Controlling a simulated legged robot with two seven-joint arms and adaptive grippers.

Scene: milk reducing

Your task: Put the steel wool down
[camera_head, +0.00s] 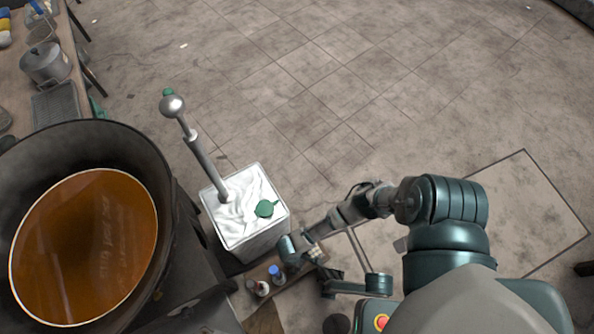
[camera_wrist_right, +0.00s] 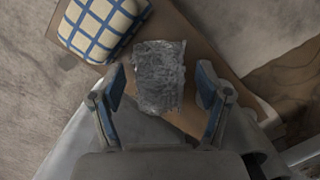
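The steel wool (camera_wrist_right: 160,75) is a grey, crinkled block in the right wrist view. It appears to rest on a brown wooden surface (camera_wrist_right: 205,45), between and slightly beyond my right gripper's fingertips. My right gripper (camera_wrist_right: 161,85) is open, with a visible gap between each finger and the wool. In the head view my right gripper (camera_head: 300,248) is low over the small wooden surface beside the white bin; the steel wool cannot be made out there. My left gripper is not in view.
A blue-and-white checked pad (camera_wrist_right: 100,25) lies beside the wool. Small bottles (camera_head: 276,272) stand near the gripper. A white-lined bin (camera_head: 240,235) holds a long metal-handled tool (camera_head: 202,155). A large pot of amber liquid (camera_head: 165,210) is at left. Open floor lies beyond.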

